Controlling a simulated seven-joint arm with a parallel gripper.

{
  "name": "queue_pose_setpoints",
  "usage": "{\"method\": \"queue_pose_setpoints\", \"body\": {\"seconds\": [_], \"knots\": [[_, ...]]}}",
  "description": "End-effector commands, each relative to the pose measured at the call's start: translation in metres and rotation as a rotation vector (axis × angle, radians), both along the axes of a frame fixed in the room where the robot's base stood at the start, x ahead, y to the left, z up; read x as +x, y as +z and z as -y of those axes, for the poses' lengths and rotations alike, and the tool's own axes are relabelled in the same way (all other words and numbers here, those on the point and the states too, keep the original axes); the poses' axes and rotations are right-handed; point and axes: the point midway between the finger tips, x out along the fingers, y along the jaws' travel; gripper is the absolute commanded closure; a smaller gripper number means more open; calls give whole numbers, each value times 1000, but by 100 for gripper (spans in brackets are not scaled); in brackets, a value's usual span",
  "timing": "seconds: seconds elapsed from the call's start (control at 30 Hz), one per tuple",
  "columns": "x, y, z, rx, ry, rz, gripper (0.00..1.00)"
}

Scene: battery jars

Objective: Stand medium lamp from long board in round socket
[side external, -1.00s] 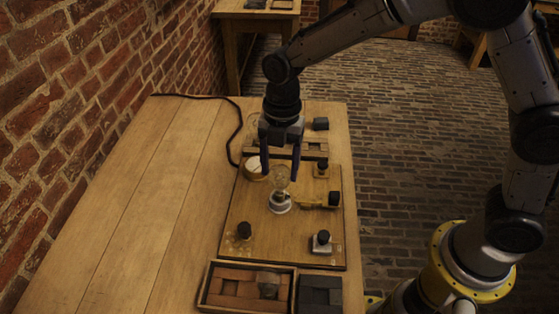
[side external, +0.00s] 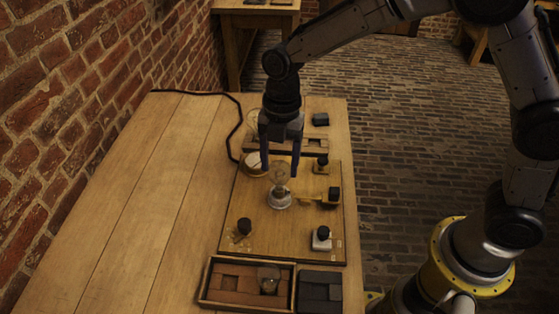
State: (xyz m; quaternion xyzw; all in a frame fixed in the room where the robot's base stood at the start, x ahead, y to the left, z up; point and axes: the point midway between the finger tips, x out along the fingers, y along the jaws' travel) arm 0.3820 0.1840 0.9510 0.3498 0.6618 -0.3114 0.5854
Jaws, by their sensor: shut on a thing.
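My gripper (side external: 280,168) points down over the middle of the base board, shut on a clear glass lamp (side external: 282,171) between its dark fingers. The lamp is upright, directly over the pale round socket (side external: 279,202). Its lower end meets the socket in this view; I cannot tell how deep it sits. The long board (side external: 318,145), with recesses, lies behind my gripper and is partly hidden by it. Another clear lamp (side external: 252,121) shows at the long board's left end.
The wooden base board (side external: 285,242) carries several dark knobs, a brass-coloured switch (side external: 318,199) right of the socket and a round white dial (side external: 254,161). In front stand a wooden tray (side external: 203,293) holding a lamp and a dark box (side external: 320,290).

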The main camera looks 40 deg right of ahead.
Motion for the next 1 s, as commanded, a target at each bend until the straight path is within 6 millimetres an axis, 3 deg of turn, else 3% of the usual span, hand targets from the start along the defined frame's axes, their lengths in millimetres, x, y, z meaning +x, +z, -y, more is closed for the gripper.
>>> {"method": "queue_pose_setpoints", "body": {"seconds": [0.93, 0.97, 1.0], "knots": [[0, -12, 0, -1, 0, -1, 100], [0, -12, 0, -1, 0, -1, 34], [0, -12, 0, 0, 0, 0, 27]]}}
